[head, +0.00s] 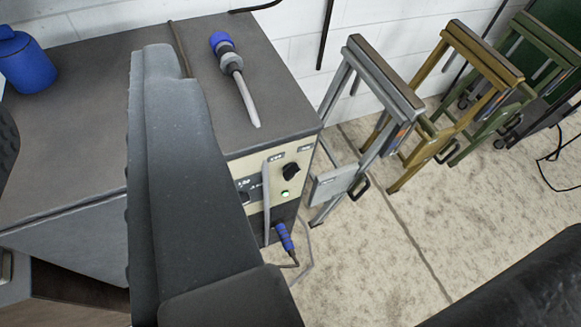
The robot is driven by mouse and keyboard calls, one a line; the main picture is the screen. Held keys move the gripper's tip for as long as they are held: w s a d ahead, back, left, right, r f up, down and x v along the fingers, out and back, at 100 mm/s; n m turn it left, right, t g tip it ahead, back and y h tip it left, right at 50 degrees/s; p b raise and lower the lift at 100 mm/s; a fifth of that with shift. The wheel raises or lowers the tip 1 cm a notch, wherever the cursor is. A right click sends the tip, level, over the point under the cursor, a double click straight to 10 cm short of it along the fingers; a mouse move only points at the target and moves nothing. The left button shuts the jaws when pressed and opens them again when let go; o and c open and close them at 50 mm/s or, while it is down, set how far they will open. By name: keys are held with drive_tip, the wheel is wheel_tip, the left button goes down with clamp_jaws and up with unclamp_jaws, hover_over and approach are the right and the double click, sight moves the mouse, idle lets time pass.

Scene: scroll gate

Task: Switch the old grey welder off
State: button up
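The grey welder (285,105) is a box with a dark grey top and a cream front panel (305,160), right of centre in the head view. The panel has a black knob (292,171) at upper right and a small green lamp (285,194) below it that looks lit. Another dark control (243,196) is partly hidden at the panel's left. A blue cable plug (284,236) sits low on the front. My gripper (165,65) is a large dark shape in front of the welder's left part, apart from the knob. Whether its fingers are open or shut does not show.
A blue-handled tool (234,80) lies on the welder's top. A grey surface (80,110) with a blue canister (26,65) is left. Grey (372,75), yellow (470,50) and green (545,45) folding frames stand along the wall. The concrete floor (400,225) in front is mostly clear.

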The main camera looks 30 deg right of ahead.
drive_tip(key=w+d+f+m+h+p, duration=0.1)
drive_tip(key=w+d+f+h+p, duration=0.25)
drive_tip(key=w+d+f, duration=1.35)
drive_tip(key=w+d+f+y+p, duration=0.1)
drive_tip(key=d+f+p, duration=0.15)
drive_tip(key=f, duration=0.55)
drive_tip(key=w+d+f+y+p, duration=0.1)
drive_tip(key=w+d+f, duration=0.15)
drive_tip(key=f, duration=0.55)
drive_tip(key=m+t+y+p, duration=0.2)
drive_tip(key=m+t+p, duration=0.1)
drive_tip(key=m+p, duration=0.3)
approach(295, 175)
drive_tip(key=shift+m, duration=0.3)
drive_tip(key=w+b, duration=0.2)
drive_tip(key=w, duration=0.2)
drive_tip(key=w+b, duration=0.2)
drive_tip(key=w, duration=0.3)
drive_tip(key=shift+w+a+r+b, duration=0.1)
drive_tip(key=shift+w+r+b, duration=0.1)
drive_tip(key=shift+w+b, duration=0.15)
